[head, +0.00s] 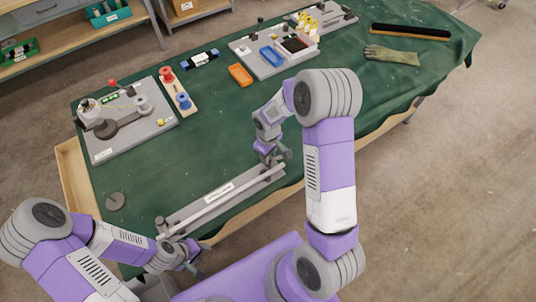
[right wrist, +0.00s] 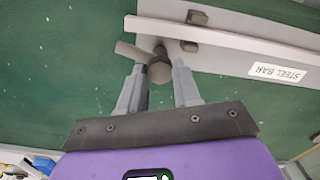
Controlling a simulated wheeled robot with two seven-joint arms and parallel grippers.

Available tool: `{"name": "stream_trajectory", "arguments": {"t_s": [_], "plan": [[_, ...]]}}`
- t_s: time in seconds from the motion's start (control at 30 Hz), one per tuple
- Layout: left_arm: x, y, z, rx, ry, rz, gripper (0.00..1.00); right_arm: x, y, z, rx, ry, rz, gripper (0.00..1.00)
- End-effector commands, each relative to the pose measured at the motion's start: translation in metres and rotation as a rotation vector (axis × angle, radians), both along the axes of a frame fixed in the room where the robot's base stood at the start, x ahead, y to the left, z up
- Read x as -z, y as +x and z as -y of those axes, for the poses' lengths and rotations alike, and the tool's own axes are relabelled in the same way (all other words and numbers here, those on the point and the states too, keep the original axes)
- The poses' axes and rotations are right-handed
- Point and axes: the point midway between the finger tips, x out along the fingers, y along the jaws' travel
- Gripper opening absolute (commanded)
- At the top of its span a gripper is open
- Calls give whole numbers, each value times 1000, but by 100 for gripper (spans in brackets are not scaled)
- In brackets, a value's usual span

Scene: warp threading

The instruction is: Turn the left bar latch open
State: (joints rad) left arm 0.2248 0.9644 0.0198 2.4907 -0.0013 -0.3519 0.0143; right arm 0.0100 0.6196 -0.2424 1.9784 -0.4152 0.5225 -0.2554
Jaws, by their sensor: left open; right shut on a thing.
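A long grey fixture (head: 222,201) with a pale steel bar (head: 215,203) lies along the table's front edge. A small dark latch post (head: 161,225) stands at its left end. My left gripper (head: 192,262) is open at the front left, apart from this post and on the near side of the fixture's left end. My right gripper (head: 277,158) is at the fixture's right end. In the right wrist view its fingers (right wrist: 160,85) are shut on the dark knob of the right latch (right wrist: 158,68), whose arm points left in that view. The left latch's exact angle is too small to tell.
A spool rack (head: 180,97) and an orange tray (head: 240,75) are further back. The cloth behind the fixture is clear.

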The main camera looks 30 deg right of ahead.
Motion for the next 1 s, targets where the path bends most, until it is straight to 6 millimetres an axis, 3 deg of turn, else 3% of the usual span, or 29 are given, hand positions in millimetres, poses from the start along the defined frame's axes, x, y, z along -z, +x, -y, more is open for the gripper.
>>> {"name": "stream_trajectory", "arguments": {"t_s": [0.4,1.0], "plan": [[1,0,0,0,0,0,43,0,0,0,-228,0,1,2],[1,0,0,0,0,0,43,0,0,0,-277,0,1,2]]}}
